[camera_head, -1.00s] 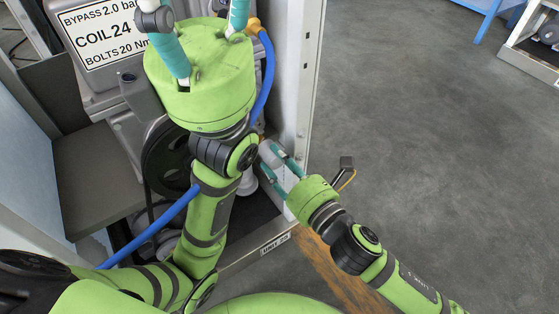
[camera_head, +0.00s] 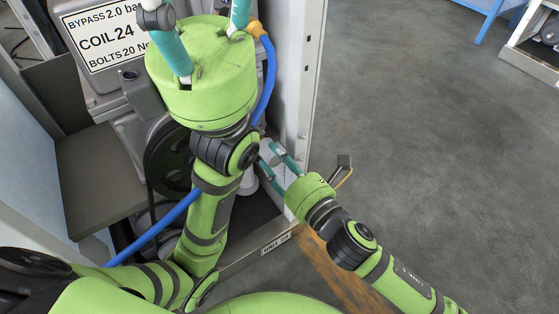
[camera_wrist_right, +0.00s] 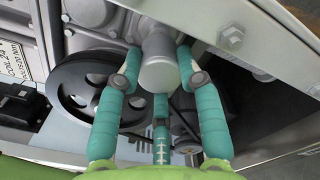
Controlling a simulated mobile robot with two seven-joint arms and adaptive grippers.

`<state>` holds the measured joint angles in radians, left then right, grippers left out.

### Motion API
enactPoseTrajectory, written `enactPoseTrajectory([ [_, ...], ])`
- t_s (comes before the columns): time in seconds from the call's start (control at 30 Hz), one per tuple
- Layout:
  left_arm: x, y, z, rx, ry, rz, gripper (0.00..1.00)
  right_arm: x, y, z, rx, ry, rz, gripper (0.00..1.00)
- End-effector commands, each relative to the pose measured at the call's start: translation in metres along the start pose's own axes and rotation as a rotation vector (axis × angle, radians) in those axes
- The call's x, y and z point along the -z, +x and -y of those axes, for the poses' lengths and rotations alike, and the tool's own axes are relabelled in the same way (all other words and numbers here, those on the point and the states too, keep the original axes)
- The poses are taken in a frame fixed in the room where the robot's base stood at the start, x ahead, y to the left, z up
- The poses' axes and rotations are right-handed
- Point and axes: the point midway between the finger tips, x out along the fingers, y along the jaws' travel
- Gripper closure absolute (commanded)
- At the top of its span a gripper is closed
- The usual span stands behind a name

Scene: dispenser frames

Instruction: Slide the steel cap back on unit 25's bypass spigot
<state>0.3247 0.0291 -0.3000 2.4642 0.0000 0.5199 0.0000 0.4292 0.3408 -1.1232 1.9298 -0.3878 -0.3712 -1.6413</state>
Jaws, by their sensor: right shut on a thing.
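My right gripper (camera_head: 266,158) reaches into the lower right side of the cabinet in the head view. In the right wrist view my right gripper (camera_wrist_right: 158,66) is shut around a smooth grey cylinder, the steel cap (camera_wrist_right: 158,76), one finger on each side. A grey neck, apparently the spigot (camera_wrist_right: 150,28), is right behind the cap, in line with it. I cannot tell how far the cap sits over it. In the head view the cap is mostly hidden. My left gripper (camera_head: 203,14) points up, its teal fingers apart; their tips are cut off at the top edge.
A unit label (camera_head: 275,243) is on the cabinet's lower sill. A blue hose (camera_head: 268,75) with an orange fitting (camera_head: 257,28) runs behind my left arm. A black wheel (camera_wrist_right: 92,85) stands left of the cap. A cabinet post (camera_head: 305,75) borders open floor (camera_head: 430,160) at the right.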

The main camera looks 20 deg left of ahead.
Motion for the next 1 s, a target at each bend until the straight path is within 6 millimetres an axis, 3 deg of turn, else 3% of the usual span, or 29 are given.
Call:
enactPoseTrajectory([
  [1.0, 0.000, 0.000, 0.000, 0.000, 0.000, 0.000, 0.46, -0.001, 0.026, -0.001, -0.002, -0.001, 0.001, 0.95],
])
